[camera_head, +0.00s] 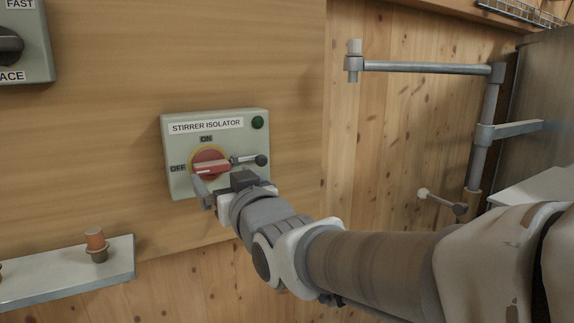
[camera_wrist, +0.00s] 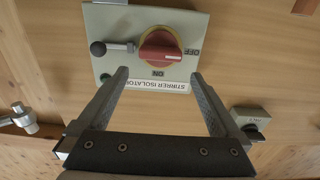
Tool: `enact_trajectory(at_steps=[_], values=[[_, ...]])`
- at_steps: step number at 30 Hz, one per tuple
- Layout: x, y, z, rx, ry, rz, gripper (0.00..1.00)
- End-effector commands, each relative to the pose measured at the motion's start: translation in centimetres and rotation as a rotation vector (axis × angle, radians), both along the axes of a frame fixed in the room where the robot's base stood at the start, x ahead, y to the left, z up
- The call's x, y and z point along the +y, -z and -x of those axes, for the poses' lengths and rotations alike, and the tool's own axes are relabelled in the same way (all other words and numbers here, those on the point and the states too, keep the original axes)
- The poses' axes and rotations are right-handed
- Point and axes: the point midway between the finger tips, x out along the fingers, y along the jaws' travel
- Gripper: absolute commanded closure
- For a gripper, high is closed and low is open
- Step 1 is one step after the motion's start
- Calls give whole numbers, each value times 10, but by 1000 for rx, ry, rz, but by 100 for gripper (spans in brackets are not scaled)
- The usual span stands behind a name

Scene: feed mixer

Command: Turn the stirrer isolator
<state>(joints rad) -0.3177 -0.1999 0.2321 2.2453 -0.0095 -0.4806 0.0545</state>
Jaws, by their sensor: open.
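The stirrer isolator (camera_head: 182,146) is a pale grey-green box on the wooden wall, with a green light at its upper right. Its red knob (camera_head: 210,168) sits in a yellow ring, with its bar about level and OFF marked at the left, ON above. A short metal rod with a black ball (camera_head: 261,160) lies to the right of the knob, its inner end at the ring's edge. The wrist view shows the box (camera_wrist: 190,22) inverted, with the red knob (camera_wrist: 160,47) beyond the fingertips. My gripper (camera_wrist: 158,76) is open and empty, just short of the box.
A selector box (camera_head: 28,45) is at the upper left. A shelf (camera_head: 70,275) with an orange-topped fitting (camera_head: 96,243) juts out at the lower left. A jointed metal pipe arm (camera_head: 430,68) stands at the right. The wall around the isolator is bare.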

Motion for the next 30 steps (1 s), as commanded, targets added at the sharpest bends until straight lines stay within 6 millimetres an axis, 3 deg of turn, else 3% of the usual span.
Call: enact_trajectory(at_steps=[12,27,30], values=[[32,1,-51,3,-1,-1,0],[38,0,-62,0,-1,0,0],[38,0,-62,0,0,0,16]])
